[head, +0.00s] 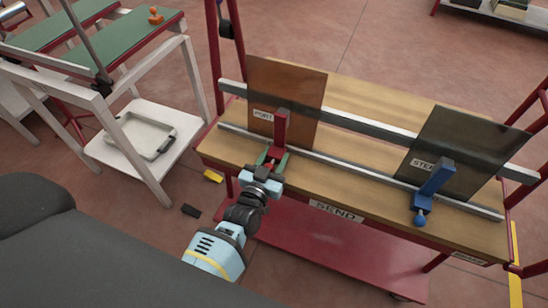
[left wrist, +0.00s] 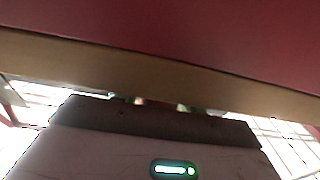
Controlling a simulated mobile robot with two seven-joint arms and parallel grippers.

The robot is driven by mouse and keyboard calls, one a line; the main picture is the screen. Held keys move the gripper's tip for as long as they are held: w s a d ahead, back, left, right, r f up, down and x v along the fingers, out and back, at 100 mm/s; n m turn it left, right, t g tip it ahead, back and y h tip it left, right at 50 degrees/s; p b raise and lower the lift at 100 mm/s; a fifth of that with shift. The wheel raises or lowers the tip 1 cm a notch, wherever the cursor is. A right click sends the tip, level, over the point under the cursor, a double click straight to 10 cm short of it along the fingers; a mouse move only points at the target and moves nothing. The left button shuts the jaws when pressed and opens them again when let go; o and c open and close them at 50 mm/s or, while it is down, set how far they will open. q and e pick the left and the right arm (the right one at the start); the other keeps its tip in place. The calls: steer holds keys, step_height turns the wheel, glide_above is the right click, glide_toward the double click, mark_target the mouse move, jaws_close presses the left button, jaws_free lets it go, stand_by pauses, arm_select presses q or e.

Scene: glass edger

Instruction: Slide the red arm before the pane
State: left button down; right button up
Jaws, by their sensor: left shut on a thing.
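The red arm (head: 281,128) stands upright on the front rail (head: 340,164) of a wooden-topped bench. In the head view it overlaps the lower middle of the amber pane (head: 292,88), which carries a label reading "PORT". My left gripper (head: 271,163) is shut on the foot of the red arm, at the bench's front edge. In the left wrist view a red surface (left wrist: 160,25) and a wooden edge fill the upper part, and the fingertips are mostly hidden. My right gripper is not in view.
A dark pane (head: 458,150) with a blue arm (head: 437,178) before it stands at the right of the bench (head: 350,190). A grey back bar (head: 375,126) runs along the panes. A white-framed table (head: 150,75) with a tray below stands at left. Small yellow and black items lie on the floor.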

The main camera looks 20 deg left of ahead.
arm_select(q)
steer(key=shift+d, duration=0.1)
stand_by(0.3)
steer(key=c, duration=1.1)
jaws_free()
steer(key=shift+f, duration=0.1)
steer(key=shift+c, duration=0.2)
steer(key=s, duration=0.7)
steer(key=shift+s+p, duration=0.35)
